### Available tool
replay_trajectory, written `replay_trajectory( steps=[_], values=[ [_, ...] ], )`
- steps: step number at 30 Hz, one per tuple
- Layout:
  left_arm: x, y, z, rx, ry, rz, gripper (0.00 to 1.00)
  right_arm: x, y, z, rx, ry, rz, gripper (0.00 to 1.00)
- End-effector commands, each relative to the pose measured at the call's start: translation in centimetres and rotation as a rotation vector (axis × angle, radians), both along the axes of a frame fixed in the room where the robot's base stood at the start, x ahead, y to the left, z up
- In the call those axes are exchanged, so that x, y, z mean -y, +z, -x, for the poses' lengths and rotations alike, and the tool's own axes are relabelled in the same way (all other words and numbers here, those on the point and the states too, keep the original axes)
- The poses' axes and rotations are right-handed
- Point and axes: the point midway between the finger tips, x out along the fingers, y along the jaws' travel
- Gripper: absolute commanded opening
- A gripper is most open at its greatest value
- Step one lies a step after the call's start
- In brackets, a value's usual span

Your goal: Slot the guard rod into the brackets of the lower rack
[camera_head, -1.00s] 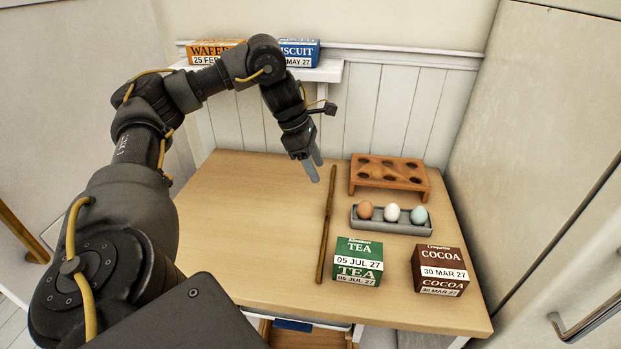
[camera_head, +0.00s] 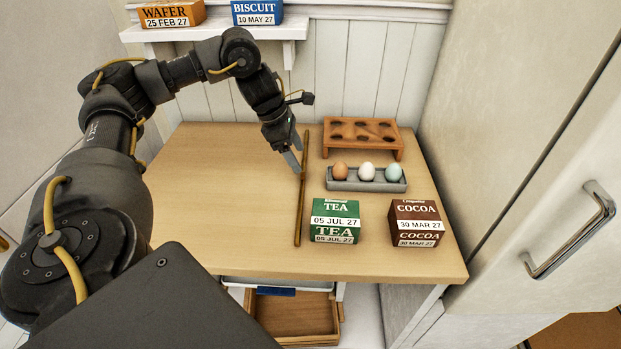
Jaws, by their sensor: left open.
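The guard rod (camera_head: 300,209) is a thin brown wooden stick lying lengthwise on the tabletop, left of the green tea box. My left gripper (camera_head: 297,164) is open, with its fingers pointing down right at the rod's upper half. From this view I cannot tell whether the fingers touch the rod. My right gripper is not in view. Below the table front a lower shelf with a wooden tray (camera_head: 300,333) shows in part. I cannot make out the brackets of the lower rack.
A tea box (camera_head: 336,217) and a cocoa box (camera_head: 416,222) stand right of the rod. Behind them are a grey tray (camera_head: 345,185) with three eggs and a wooden egg holder (camera_head: 362,121). Wafer (camera_head: 170,13) and biscuit (camera_head: 257,12) boxes sit on a wall shelf (camera_head: 205,32). The tabletop's left half is clear.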

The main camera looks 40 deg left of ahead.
Motion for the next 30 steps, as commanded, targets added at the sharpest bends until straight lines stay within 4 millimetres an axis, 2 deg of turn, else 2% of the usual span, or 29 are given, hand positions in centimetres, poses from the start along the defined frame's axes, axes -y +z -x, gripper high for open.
replay_trajectory(
  steps=[6, 15, 27, 30],
  values=[
    [1.0, -2.6, -0.5, -0.001, -0.001, 0.001, 0.71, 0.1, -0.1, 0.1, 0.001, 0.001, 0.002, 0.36],
    [1.1, -2.9, -0.6, 0.000, 0.001, 0.001, 0.70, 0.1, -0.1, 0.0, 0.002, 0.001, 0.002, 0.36],
    [1.1, -2.9, -0.6, 0.000, 0.001, 0.001, 0.17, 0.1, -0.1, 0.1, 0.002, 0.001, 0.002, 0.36],
    [1.1, -2.9, -0.7, 0.001, 0.000, 0.002, 0.12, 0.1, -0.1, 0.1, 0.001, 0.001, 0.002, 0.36]
  ],
)
